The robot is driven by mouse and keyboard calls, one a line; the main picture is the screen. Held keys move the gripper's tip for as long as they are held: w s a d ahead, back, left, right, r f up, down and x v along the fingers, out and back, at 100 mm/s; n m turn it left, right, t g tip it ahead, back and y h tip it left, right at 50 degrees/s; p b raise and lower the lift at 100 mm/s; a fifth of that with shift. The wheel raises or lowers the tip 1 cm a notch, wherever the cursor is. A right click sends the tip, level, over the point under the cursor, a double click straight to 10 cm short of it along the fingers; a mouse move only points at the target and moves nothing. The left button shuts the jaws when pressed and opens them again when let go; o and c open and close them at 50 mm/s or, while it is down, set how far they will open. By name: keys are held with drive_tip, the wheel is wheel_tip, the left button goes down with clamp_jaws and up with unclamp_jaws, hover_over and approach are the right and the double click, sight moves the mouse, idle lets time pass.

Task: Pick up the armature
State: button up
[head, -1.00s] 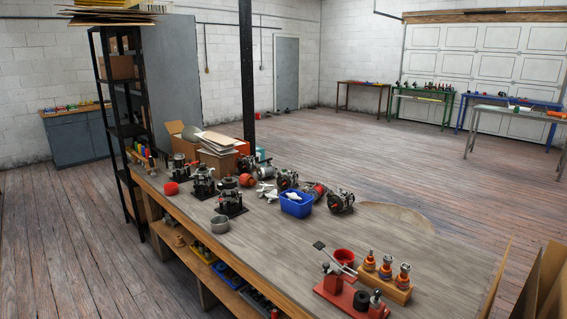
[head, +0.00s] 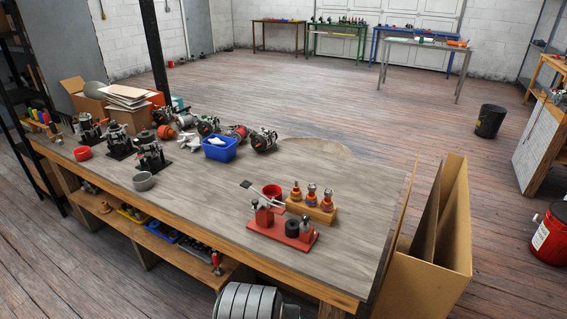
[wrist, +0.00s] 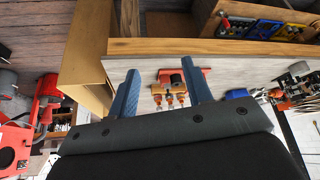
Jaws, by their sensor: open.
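Three upright parts with orange and metal bodies, which look like armatures, stand in a row on a wooden block (head: 322,213) near the right end of the workbench. The left one (head: 296,192), the middle one (head: 311,194) and the right one (head: 327,200) are close together. The armatures (wrist: 170,98) also show in the wrist view, small and between my fingers, beside a red fixture. My gripper (wrist: 160,66) shows there with two blue fingers spread wide and nothing between them. It is well apart from the armatures. My gripper does not show in the head view.
A red fixture (head: 284,230) with a lever stands in front of the block, and a red cup (head: 271,191) beside it. A blue bin (head: 219,149) and several alternators stand farther left. Tall cardboard (head: 434,235) stands off the bench's right end. The bench's middle is clear.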

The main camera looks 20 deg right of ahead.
drive_tip(key=w+d+r, duration=0.4)
drive_tip(key=w+r, duration=0.1)
drive_tip(key=w, duration=0.3)
drive_tip(key=m+g, duration=0.1)
hover_over(327, 202)
drive_tip(key=s+a, duration=0.3)
drive_tip(key=s, duration=0.3)
wheel_tip(327, 202, down, 4)
drive_tip(key=x, duration=1.1)
drive_tip(key=shift+a+f, duration=0.15)
drive_tip(key=shift+x, duration=3.05)
clamp_jaws()
